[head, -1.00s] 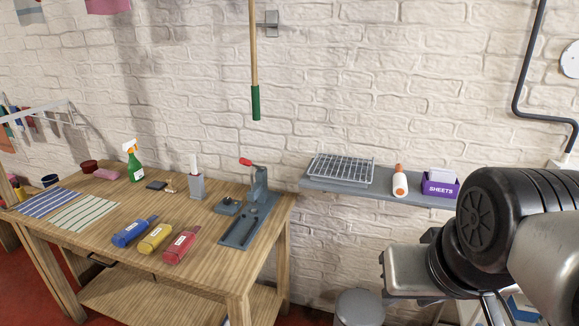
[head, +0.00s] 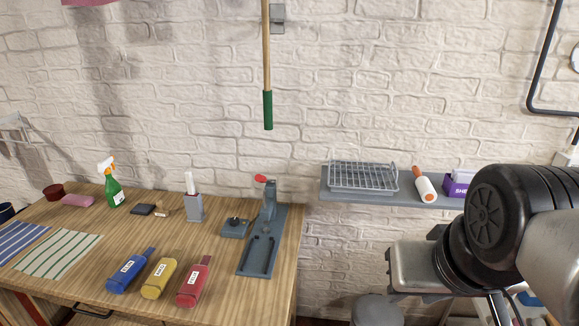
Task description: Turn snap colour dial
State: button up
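A grey lever press (head: 269,200) with a red handle stands on the right part of the wooden bench. Its long grey base plate (head: 262,246) runs toward the bench's front. A small grey block (head: 235,228) with a dark knob on top sits just left of the press; I cannot tell whether this knob is the snap colour dial. No colour marks can be read on it. My arm fills the lower right of the view, well apart from the press. My gripper's fingers cannot be made out.
Blue (head: 128,272), yellow (head: 158,279) and red (head: 194,284) labelled containers lie along the bench (head: 222,278) front. A grey holder (head: 194,208) and a green spray bottle (head: 112,190) stand behind. A wall shelf (head: 400,198) at right carries a wire rack (head: 362,177) and a roll (head: 425,187).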

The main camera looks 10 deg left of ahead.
aim_at(234, 221)
jog(key=i+j, duration=0.1)
jog(key=j, duration=1)
jog(key=i+j, duration=0.15)
jog(key=j, duration=0.4)
jog(key=i+j, duration=0.1)
jog(key=j, duration=0.4)
jog(key=i+j+z, duration=0.1)
jog(key=j, duration=0.15)
